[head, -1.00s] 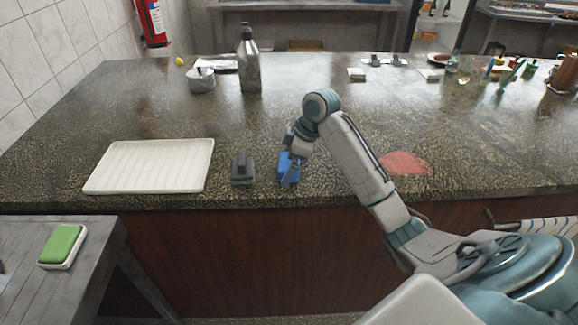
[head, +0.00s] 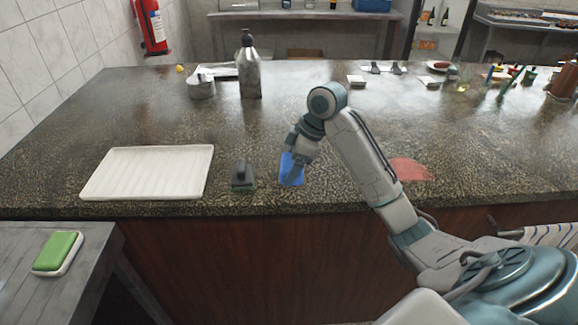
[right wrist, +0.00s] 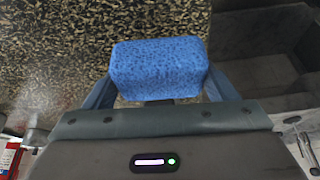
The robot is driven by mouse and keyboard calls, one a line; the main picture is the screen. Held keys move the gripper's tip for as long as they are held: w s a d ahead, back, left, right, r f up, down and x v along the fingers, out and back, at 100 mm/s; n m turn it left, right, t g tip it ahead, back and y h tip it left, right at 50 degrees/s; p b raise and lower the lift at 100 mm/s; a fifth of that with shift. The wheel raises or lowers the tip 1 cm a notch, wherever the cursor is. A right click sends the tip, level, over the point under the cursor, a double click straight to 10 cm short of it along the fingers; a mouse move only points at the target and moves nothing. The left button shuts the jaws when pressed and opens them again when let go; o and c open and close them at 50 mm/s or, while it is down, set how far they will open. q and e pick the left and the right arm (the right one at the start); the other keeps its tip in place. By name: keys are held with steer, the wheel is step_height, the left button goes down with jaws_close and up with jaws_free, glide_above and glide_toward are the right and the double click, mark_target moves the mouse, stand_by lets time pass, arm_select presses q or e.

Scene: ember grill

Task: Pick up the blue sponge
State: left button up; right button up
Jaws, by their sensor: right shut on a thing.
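The blue sponge (head: 291,165) is at the front of the stone counter, right of a dark-handled scrubber, in the head view. My right gripper (head: 296,158) comes down on it from above and is shut on it. In the right wrist view the sponge (right wrist: 158,66) sits between the two blue-grey fingers of the gripper (right wrist: 158,90), one on each side. The sponge's underside is hidden, so I cannot tell for sure whether it is clear of the counter. My left gripper is not in view.
The dark-handled scrubber (head: 243,175) stands close on the left. A white ribbed tray (head: 148,173) lies further left. A red cloth-like patch (head: 411,170) is to the right. A bottle (head: 249,70) stands behind. A green sponge (head: 57,251) rests on the lower side table.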

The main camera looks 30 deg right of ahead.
steer(key=s+a+r+b, duration=0.1)
steer(key=s+a, duration=0.2)
steer(key=s, duration=1)
steer(key=shift+a+r+b, duration=0.2)
steer(key=shift+a+b, duration=0.15)
steer(key=shift+b, duration=0.05)
steer(key=shift+o, duration=0.3)
